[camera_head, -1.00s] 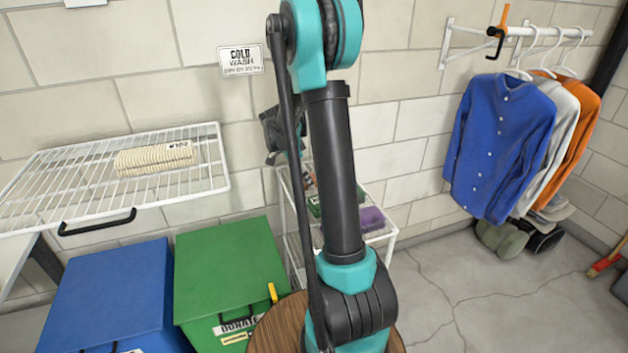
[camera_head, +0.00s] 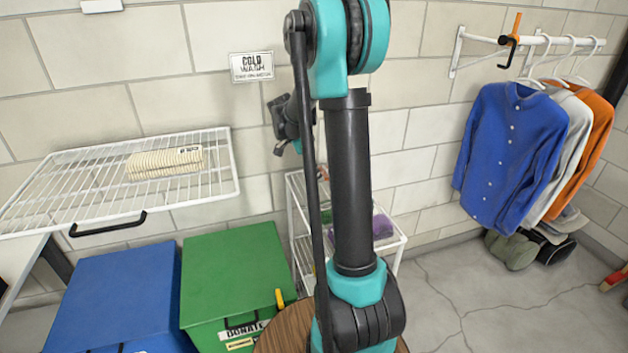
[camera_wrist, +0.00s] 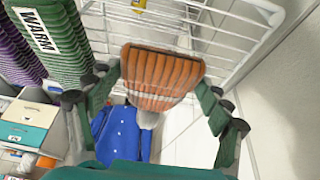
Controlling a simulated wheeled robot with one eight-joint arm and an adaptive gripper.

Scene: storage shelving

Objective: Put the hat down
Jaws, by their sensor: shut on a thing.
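My gripper (camera_wrist: 161,84) is shut on a ribbed orange-brown knit hat (camera_wrist: 161,70) in the wrist view. The fingers clasp it from the left and right sides. A pale band shows along its lower edge and a pale round tuft hangs below. A white wire rack (camera_wrist: 225,40) lies beyond the hat; I cannot tell whether they touch. In the head view, my gripper (camera_head: 283,128) is dark and partly behind my arm, in front of the wall, and the hat cannot be made out there.
In the wrist view, a green stack labelled WARM (camera_wrist: 50,38) stands close left, with small boxes (camera_wrist: 28,122) below. In the head view, a wire shelf (camera_head: 70,185) holds a cream folded stack (camera_head: 165,163). Blue (camera_head: 120,290) and green (camera_head: 235,275) bins stand below; shirts (camera_head: 512,150) hang right.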

